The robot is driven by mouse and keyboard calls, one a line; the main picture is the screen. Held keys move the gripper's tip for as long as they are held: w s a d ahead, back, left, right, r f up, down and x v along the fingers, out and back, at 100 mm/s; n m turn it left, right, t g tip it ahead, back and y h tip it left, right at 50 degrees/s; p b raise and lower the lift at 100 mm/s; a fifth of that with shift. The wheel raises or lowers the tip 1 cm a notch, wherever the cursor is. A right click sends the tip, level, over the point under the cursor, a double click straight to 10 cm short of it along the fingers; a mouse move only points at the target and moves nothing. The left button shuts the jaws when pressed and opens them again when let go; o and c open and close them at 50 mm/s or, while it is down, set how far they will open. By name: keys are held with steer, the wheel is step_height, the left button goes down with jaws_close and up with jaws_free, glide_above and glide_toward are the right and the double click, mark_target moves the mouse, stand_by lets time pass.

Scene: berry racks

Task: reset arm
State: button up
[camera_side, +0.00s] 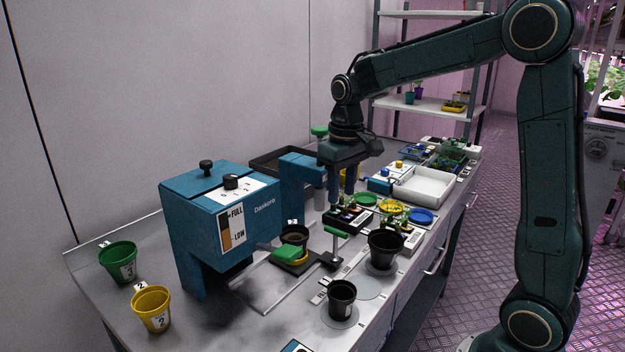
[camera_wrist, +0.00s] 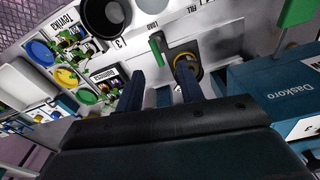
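My gripper (camera_side: 341,198) hangs pointing down above the middle of the bench in the side view. In the wrist view my gripper (camera_wrist: 159,72) shows two dark blue fingers set apart with nothing between them. It is open and empty. Below and beside it in the side view is a dark tray of seedlings (camera_side: 348,219).
Two black pots, one at the front (camera_side: 341,300) and one farther back (camera_side: 386,250), stand near the bench edge. Green (camera_side: 120,262) and yellow (camera_side: 152,308) pots stand at the left. A white tray (camera_side: 424,187) and colored lids, including a blue one (camera_side: 421,216), lie to the right.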

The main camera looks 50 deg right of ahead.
steer(key=s+a+r+t, duration=0.1)
steer(key=s+a, duration=0.2)
steer(key=s, duration=0.4)
steer(key=s+a+r+n+t, duration=0.1)
steer(key=s+a+t, duration=0.1)
steer(key=s, duration=0.5)
steer(key=s+a+r+t, duration=0.1)
steer(key=s+a+t, duration=0.1)
steer(key=s, duration=0.5)
steer(key=shift+a+r+n, duration=0.3)
steer(key=shift+a+r, duration=0.05)
steer(key=shift+a, duration=0.5)
steer(key=shift+w, duration=0.1)
